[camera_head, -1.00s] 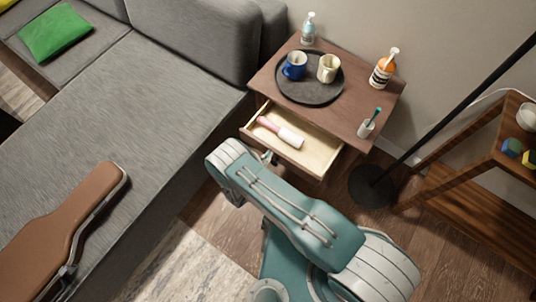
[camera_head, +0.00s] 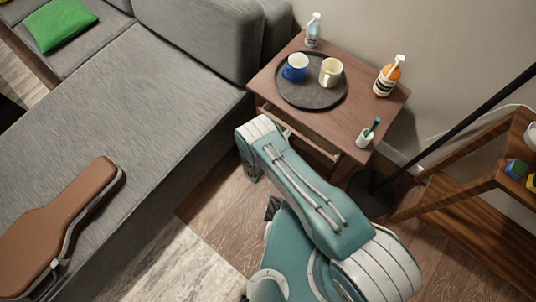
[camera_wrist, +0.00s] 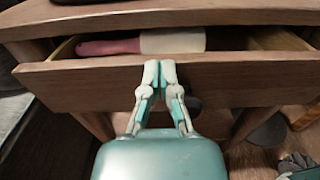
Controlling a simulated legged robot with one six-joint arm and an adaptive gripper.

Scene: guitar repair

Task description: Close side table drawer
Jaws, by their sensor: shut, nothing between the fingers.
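The wooden side table (camera_head: 366,101) stands beside the sofa in the head view. Its drawer (camera_head: 310,144) is open only a little, and my arm hides part of it. In the wrist view the drawer front (camera_wrist: 75,78) spans the picture, with a dark gap between it and the tabletop. A pink and white object (camera_wrist: 172,42) lies inside the drawer. My gripper (camera_wrist: 159,73) is shut and empty, its fingertips at the upper middle of the drawer front, seemingly touching it. The head view does not clearly show my gripper.
A round dark tray (camera_head: 325,99) on the table holds a blue mug (camera_head: 294,69) and a cream mug (camera_head: 330,72). Bottles stand near the back edge. The grey sofa (camera_head: 150,100) is left; a black lamp pole (camera_head: 470,114) and wooden shelf (camera_head: 470,210) are right.

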